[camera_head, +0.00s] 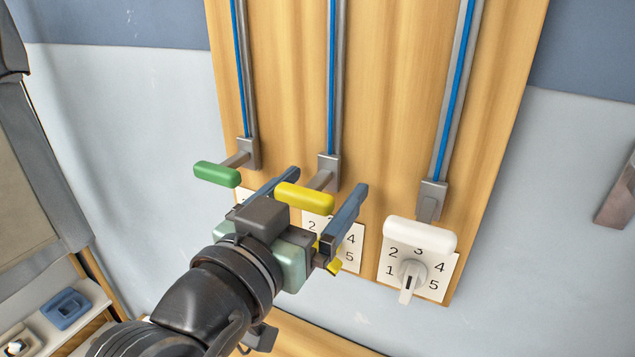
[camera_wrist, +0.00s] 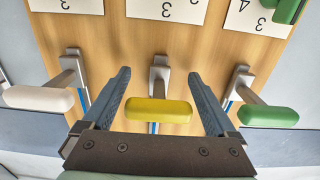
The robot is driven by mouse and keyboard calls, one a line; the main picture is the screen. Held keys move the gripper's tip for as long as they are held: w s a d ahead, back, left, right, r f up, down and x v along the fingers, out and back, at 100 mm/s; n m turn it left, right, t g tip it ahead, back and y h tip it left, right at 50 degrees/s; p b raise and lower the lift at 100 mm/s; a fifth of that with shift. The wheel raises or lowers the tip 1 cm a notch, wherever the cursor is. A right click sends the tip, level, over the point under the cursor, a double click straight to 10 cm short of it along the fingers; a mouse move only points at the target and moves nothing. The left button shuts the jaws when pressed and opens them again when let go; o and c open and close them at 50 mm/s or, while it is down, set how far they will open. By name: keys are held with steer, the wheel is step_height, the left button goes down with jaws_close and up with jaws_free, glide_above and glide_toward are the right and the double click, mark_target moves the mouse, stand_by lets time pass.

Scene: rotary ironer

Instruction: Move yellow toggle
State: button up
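The yellow toggle (camera_head: 305,197) is a rounded bar on a grey lever, standing out from a wooden panel at the lower end of the middle blue-striped rail. In the wrist view the yellow toggle (camera_wrist: 158,111) lies between the two fingers, with a gap on each side. My gripper (camera_head: 318,186) is open around it, one finger to its left and one to its right. The wrist view shows both blue-grey fingers of my gripper (camera_wrist: 158,76) spread apart and pointing at the panel. A yellow part below the toggle is mostly hidden by my gripper.
A green toggle (camera_head: 217,174) stands to the left and a white toggle (camera_head: 420,234) to the right, each on its own rail. Numbered cards sit below, with a white dial (camera_head: 412,272) on the right one. The wooden panel (camera_head: 390,90) is clear between the rails higher up.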

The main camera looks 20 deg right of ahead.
steer(key=shift+o, duration=0.2)
steer(key=shift+r, duration=0.2)
steer(key=shift+s+a, duration=0.15)
steer(key=shift+a, duration=0.05)
steer(key=b+v, duration=0.1)
steer(key=v, duration=1.1)
steer(key=shift+a+f, duration=0.15)
steer(key=shift+a, duration=0.1)
steer(key=shift+s, duration=0.15)
steer(key=w+a+r+n+t+y, duration=0.3)
steer(key=w+r+n+t+y, duration=0.35)
steer(key=r+t, duration=0.35)
steer(key=s+a+r+n+t+y+p, duration=0.1)
steer(key=r+p, duration=0.3)
steer(key=r, duration=0.4)
steer(key=s+r+n+t+y+p, duration=0.1)
steer(key=s+r+t+y+p, duration=0.1)
steer(key=r, duration=0.7)
steer(key=s+a+r+n+t+y+p, duration=0.1)
steer(key=s+r+n+t+y+p, duration=0.1)
steer(key=r+p, duration=0.6)
steer(key=shift+a+r+t+y, duration=0.4)
steer(key=shift+r+t+y, duration=0.35)
steer(key=shift+y, duration=0.5)
steer(key=shift+s, duration=0.1)
